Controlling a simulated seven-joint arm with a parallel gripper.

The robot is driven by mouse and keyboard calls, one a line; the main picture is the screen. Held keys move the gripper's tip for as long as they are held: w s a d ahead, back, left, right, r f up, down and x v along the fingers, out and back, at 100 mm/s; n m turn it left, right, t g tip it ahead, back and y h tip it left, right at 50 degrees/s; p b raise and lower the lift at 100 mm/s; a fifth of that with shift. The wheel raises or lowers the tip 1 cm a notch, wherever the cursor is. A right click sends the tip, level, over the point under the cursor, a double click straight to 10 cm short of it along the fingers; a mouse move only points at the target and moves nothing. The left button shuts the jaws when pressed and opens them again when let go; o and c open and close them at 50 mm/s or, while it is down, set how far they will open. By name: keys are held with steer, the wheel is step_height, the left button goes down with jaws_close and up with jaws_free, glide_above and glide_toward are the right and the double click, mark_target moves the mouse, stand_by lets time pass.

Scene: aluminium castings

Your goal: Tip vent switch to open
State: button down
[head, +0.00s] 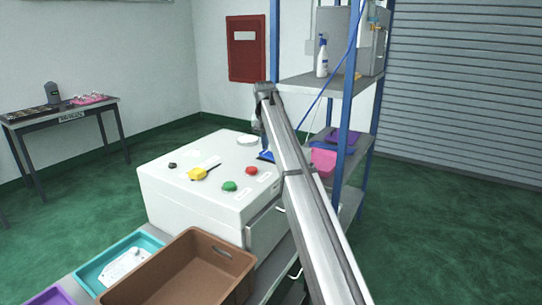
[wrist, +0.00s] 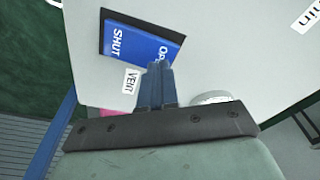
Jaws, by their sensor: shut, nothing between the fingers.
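The vent switch is a blue rocker (wrist: 137,40) in a dark frame on the white top of the cabinet, beside a "VENT" label (wrist: 130,80). One half reads "SHUT"; on the other only "OP" shows, the rest hidden by my fingers. I cannot tell which half is pressed down. In the head view a blue bit of the switch (head: 266,156) shows left of my arm. My gripper (wrist: 154,68) is shut and empty, its fingertips over or at the edge of the "OPEN" half; contact is unclear. In the head view my arm mostly hides the gripper.
A blue-post shelf (head: 345,130) stands close on the right. A brown crate (head: 185,270) is in front.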

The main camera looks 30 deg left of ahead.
mark_target(265, 153)
steer(key=shift+f, duration=0.95)
stand_by(0.6)
steer(key=shift+r, duration=3.55)
